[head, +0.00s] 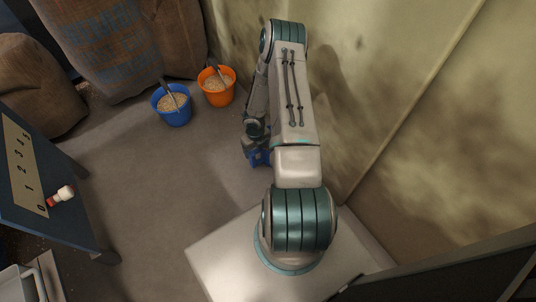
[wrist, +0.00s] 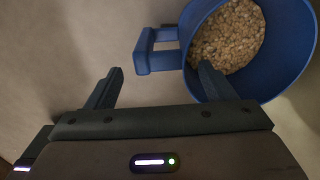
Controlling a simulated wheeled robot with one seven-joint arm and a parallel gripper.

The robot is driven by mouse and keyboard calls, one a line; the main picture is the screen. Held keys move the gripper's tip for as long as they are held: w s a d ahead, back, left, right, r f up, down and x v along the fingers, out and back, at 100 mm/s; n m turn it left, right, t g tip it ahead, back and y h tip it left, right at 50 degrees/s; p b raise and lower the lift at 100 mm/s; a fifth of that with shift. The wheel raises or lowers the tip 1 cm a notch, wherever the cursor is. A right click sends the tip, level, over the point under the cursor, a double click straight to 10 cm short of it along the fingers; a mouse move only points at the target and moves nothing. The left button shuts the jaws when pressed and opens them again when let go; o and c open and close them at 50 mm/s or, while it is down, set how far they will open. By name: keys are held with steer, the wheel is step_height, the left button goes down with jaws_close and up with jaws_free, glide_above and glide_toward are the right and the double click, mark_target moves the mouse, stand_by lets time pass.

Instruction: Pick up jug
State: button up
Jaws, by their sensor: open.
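The jug (wrist: 290,60) is blue with a squared side handle (wrist: 143,50) and holds pale grain or pellets. In the wrist view it is at the upper right, its handle pointing left. My gripper (wrist: 160,72) is open, its fingers just below the handle in the picture. The right fingertip overlaps the jug's rim; I cannot tell whether it is inside the jug or above it. The left finger is over bare floor. In the head view a bit of the blue jug (head: 263,159) shows below my gripper (head: 254,146), mostly hidden by my arm.
A blue bucket (head: 172,118) and an orange bucket (head: 218,98) of grain, each with a scoop handle, stand by large sacks (head: 115,40). A wall (head: 400,70) is close on the right. A table (head: 60,232) with a numbered strip is left. Floor between is clear.

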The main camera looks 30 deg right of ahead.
mark_target(255, 151)
steer(key=f+b, duration=0.1)
steer(key=f, duration=0.1)
steer(key=f+b, duration=0.1)
steer(key=f, duration=0.1)
steer(key=f+b, duration=0.1)
steer(key=shift+w+f, duration=0.35)
steer(key=shift+f, duration=0.05)
steer(key=shift+r, duration=0.1)
jaws_close()
steer(key=shift+a+r, duration=0.1)
steer(key=shift+a, duration=0.05)
steer(key=shift+a+r+p, duration=0.15)
steer(key=shift+r+p, duration=0.25)
steer(key=shift+p, duration=0.2)
step_height(255, 151, up, 7)
steer(key=p, duration=0.3)
steer(key=shift+f, duration=0.1)
steer(key=a, duration=1.9)
steer(key=shift+s+a+f+p, duration=0.25)
steer(key=shift+s+f+p, duration=0.1)
steer(key=shift+f, duration=0.05)
steer(key=shift+w+d+r, duration=0.1)
